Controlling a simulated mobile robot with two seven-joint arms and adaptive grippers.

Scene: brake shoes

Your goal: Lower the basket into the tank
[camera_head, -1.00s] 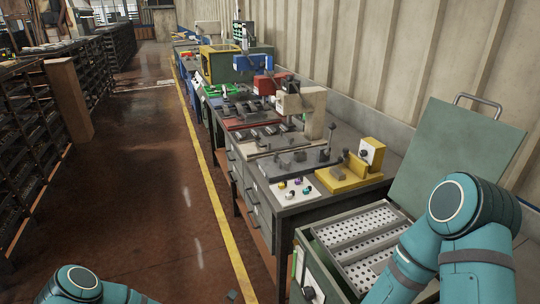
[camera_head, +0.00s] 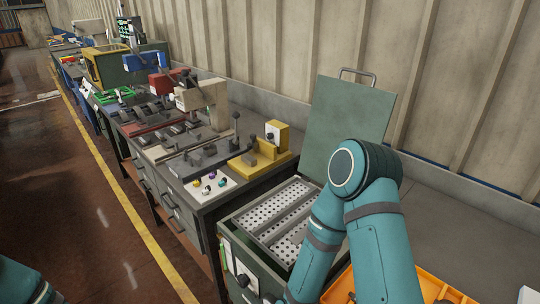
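The tank (camera_head: 243,238) is a green-grey box at the near end of the bench row, with its flat lid (camera_head: 343,118) standing open behind it. Inside the tank a perforated metal basket (camera_head: 270,212) shows, with a bar across its middle. How deep it sits is hard to tell. My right arm crosses in front of the tank's right side and hides part of it. My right gripper is out of view below the frame or behind the arm. Only a piece of my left arm shows at the lower left corner; its gripper is not visible.
An orange tray (camera_head: 430,288) lies right of the tank, partly behind my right arm. Left of the tank, a bench holds a yellow fixture (camera_head: 262,155) and a white board (camera_head: 208,187) with small coloured parts. Open floor (camera_head: 75,210) lies left of the yellow line.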

